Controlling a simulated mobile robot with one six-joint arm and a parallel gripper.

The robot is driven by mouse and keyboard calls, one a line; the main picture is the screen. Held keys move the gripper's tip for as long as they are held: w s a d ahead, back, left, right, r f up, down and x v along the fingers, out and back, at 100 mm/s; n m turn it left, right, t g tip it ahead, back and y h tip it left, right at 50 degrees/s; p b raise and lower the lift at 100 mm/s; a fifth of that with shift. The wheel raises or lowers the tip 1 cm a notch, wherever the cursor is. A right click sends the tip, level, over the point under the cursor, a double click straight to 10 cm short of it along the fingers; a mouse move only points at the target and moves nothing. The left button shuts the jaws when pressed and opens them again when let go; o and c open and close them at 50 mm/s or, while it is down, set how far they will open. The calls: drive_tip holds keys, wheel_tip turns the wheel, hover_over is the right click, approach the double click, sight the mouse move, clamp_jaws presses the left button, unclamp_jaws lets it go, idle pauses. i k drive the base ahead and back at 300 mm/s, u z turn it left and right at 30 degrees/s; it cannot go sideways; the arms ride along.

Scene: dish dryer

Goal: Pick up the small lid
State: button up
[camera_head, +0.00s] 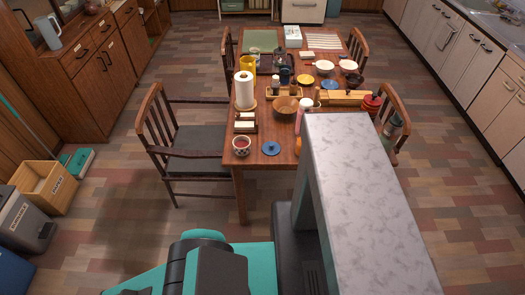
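A small flat blue disc (271,148), which looks like a lid, lies on the front part of the wooden dining table (254,180). It is to the right of a patterned cup (241,146) and apart from it. Its details are too small to make out. A yellow disc (305,79) farther back may be a plate or another lid; I cannot tell. The fingers of my gripper do not show, so I cannot see what it holds.
Behind the blue disc stand a wooden bowl (285,106), a paper towel roll (245,90) and a pink-white bottle (304,113). Chairs (175,138) flank the table. Bins and a wooden crate (44,186) are at left. Floor is open at front left.

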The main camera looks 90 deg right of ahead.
sight(270, 149)
drive_tip(key=i, duration=0.45)
drive_tip(key=z, duration=5)
drive_tip(key=i, duration=0.15)
drive_tip(key=u, duration=3.25)
drive_tip(key=i, duration=0.6)
drive_tip(key=z, duration=0.15)
drive_tip(key=k, duration=0.2)
drive_tip(key=z, duration=0.05)
